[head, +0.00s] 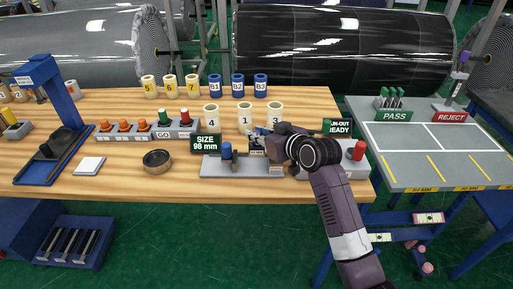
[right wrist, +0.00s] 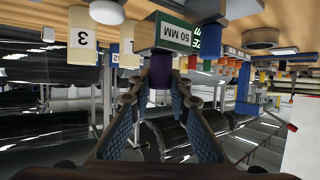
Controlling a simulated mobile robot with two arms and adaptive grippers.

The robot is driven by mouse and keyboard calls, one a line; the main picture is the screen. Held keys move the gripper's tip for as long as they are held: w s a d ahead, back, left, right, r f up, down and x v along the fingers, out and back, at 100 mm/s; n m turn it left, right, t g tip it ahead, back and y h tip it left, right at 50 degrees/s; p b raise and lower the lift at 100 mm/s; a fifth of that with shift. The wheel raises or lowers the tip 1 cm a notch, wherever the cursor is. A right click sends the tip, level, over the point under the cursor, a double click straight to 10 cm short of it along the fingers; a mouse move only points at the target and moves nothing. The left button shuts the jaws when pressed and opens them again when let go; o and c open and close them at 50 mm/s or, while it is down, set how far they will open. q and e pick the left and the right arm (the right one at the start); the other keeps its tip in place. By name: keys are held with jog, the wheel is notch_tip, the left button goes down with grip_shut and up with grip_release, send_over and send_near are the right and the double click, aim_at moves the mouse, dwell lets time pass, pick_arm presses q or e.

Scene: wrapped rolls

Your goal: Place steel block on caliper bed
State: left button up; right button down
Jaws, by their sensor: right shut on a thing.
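In the head view my right gripper (head: 268,146) is over the right part of the grey caliper bed (head: 212,168) and hides most of the block. I cannot tell whether the block touches the bed. A blue knob (head: 227,150) stands on the bed, left of the gripper. A "SIZE 98 mm" display (head: 205,142) is behind the bed. My left gripper is not in view.
White rolls numbered 4 (head: 211,117), 1 (head: 246,115) and 3 (head: 275,114) stand close behind the bed. A box with a red button (head: 359,150) is to the right. A dark ring (head: 157,160) lies left. The front-left wood is mostly clear.

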aim_at(257, 147)
jog(key=shift+w+f, duration=0.15)
jog(key=shift+f, duration=0.6)
notch_tip(257, 147, down, 4)
jog(key=shift+f, duration=0.35)
jog(key=c, duration=2.1)
grip_release()
jog(key=shift+f, duration=0.1)
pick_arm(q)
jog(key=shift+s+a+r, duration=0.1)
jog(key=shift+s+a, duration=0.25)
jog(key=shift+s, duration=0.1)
pick_arm(e)
jog(key=shift+r, duration=0.2)
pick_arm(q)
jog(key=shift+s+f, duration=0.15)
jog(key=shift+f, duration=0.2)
pick_arm(e)
jog(key=v, duration=1.2)
